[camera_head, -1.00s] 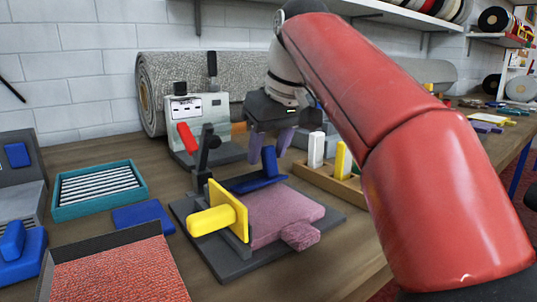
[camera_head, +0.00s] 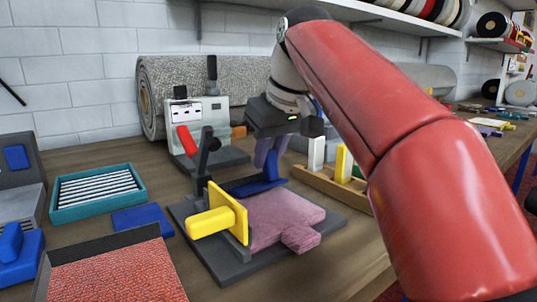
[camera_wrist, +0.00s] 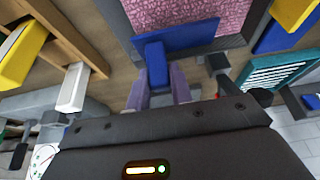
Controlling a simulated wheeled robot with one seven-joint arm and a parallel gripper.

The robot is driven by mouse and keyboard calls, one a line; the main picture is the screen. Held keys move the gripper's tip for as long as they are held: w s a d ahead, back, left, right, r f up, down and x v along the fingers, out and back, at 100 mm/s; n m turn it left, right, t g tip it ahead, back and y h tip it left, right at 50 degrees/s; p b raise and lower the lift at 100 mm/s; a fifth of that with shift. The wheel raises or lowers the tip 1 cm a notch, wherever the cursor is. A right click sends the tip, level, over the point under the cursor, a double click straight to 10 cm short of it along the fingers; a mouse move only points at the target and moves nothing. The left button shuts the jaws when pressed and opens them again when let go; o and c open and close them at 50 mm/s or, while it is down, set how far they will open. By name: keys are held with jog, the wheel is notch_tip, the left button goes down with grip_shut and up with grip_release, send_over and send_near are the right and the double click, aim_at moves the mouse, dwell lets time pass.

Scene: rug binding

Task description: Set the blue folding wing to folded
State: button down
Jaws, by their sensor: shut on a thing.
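The blue folding wing (camera_head: 262,184) is on the far side of a grey base plate (camera_head: 222,268), behind a pink rug piece (camera_head: 282,217). In the wrist view the wing's flat blue plate (camera_wrist: 195,37) lies along the pink piece's edge, and its upright blue tab (camera_wrist: 156,64) points toward my gripper. My gripper (camera_head: 267,160) reaches down from above with its purple fingers shut on that tab. In the wrist view the fingers (camera_wrist: 158,88) stand on both sides of the tab. The fingers partly hide the tab in the head view.
A yellow wing with a handle (camera_head: 212,220) stands at the plate's near left side. A machine with a red lever (camera_head: 188,140) stands behind. A wooden rack (camera_head: 330,185) with white and yellow blocks is to the right. A teal tray (camera_head: 98,190) is at left.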

jog(key=b, duration=0.1)
jog(key=f+t+b, duration=0.1)
jog(key=shift+s+d+y+b, duration=0.25)
jog(key=shift+s+y+b, duration=0.05)
jog(key=shift+s+y, duration=0.1)
jog(key=shift+s+d+t+y+b, duration=0.15)
jog(key=shift+t+y+b, duration=0.25)
jog(key=shift+t+b, duration=0.4)
jog(key=shift+r, duration=0.15)
jog(key=c, duration=1.2)
grip_release()
jog(key=shift+c, duration=0.2)
jog(key=p+v, duration=0.2)
jog(key=v, duration=0.6)
